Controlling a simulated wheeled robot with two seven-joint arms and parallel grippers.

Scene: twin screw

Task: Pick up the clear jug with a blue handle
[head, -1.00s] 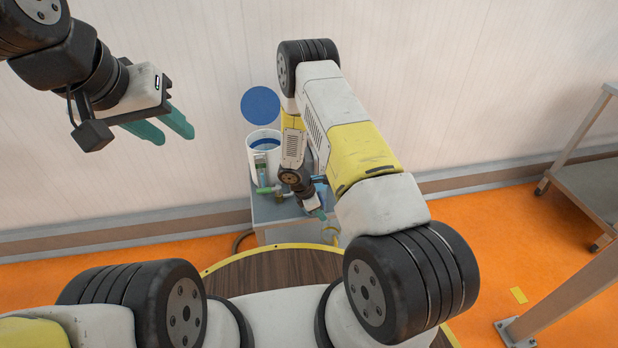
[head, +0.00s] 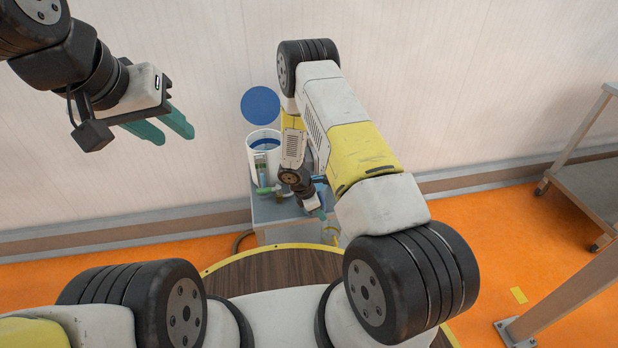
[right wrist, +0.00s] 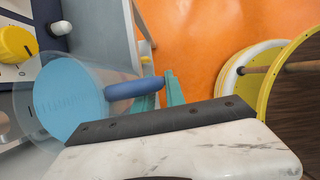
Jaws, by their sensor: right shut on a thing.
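The clear jug with a blue bottom (right wrist: 70,98) shows at the left of the right wrist view. Its blue handle (right wrist: 132,88) points toward my right gripper. My right gripper (right wrist: 165,86) is shut on the handle, with its teal fingers at the handle's end. In the head view my right gripper (head: 319,214) is low over the front of the grey stand, and the jug cannot be made out there. My left gripper (head: 176,137) is open and empty, raised high at the upper left with its two teal fingers apart.
A grey stand (head: 273,212) is by the wall, with a white bin (head: 250,148) on it. A blue disc (head: 260,105) is above the bin. A yellow knob (right wrist: 16,44) is near the jug. A grey cart (head: 590,188) stands at the right, with orange floor before it.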

